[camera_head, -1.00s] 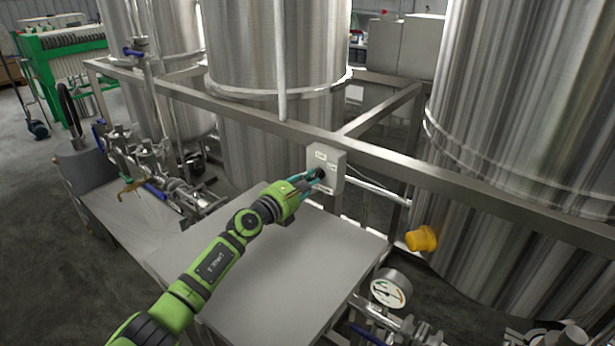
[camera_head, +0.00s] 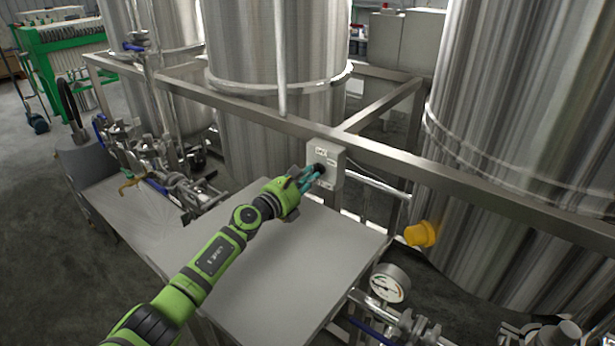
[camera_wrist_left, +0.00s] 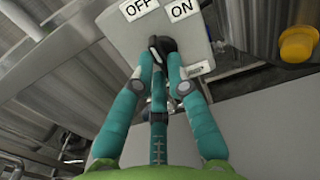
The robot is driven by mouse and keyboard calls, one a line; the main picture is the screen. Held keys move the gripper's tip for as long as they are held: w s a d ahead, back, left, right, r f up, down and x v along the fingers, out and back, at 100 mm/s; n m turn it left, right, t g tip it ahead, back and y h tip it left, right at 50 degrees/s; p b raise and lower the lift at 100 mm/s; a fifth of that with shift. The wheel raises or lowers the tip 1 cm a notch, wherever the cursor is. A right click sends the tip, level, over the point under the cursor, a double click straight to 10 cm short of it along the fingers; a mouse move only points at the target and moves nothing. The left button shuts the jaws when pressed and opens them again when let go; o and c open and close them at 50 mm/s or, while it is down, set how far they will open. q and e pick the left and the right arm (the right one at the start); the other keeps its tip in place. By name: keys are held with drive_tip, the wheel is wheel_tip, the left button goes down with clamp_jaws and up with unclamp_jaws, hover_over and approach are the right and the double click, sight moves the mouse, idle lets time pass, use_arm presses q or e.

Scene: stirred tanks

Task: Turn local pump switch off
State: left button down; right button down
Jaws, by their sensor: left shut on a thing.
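The pump switch is a grey box (camera_head: 329,154) fixed to the steel frame rail, with a black knob (camera_head: 320,167) on its face. In the left wrist view the box (camera_wrist_left: 196,43) carries an OFF label (camera_wrist_left: 138,8) on the left and an ON label (camera_wrist_left: 181,9) on the right. My left gripper (camera_head: 312,174) is shut on the black knob (camera_wrist_left: 162,44), its teal fingers on either side of it. The fingers hide part of the knob, and I cannot tell exactly which label it points to. My right gripper is not in view.
A bare grey table top (camera_head: 270,262) lies below my left arm. Large steel tanks (camera_head: 275,50) stand behind the rail (camera_head: 240,112). A yellow cap (camera_head: 421,234) juts out on the right. A pressure gauge (camera_head: 389,283) and valves stand at the lower right.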

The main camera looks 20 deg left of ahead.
use_arm(q)
drive_tip(key=shift+f, duration=0.1)
drive_tip(key=c, duration=1.2)
unclamp_jaws()
drive_tip(key=shift+s+a, duration=0.2)
drive_tip(key=shift+s, duration=0.15)
drive_tip(key=v, duration=1.1)
drive_tip(key=shift+s, duration=0.15)
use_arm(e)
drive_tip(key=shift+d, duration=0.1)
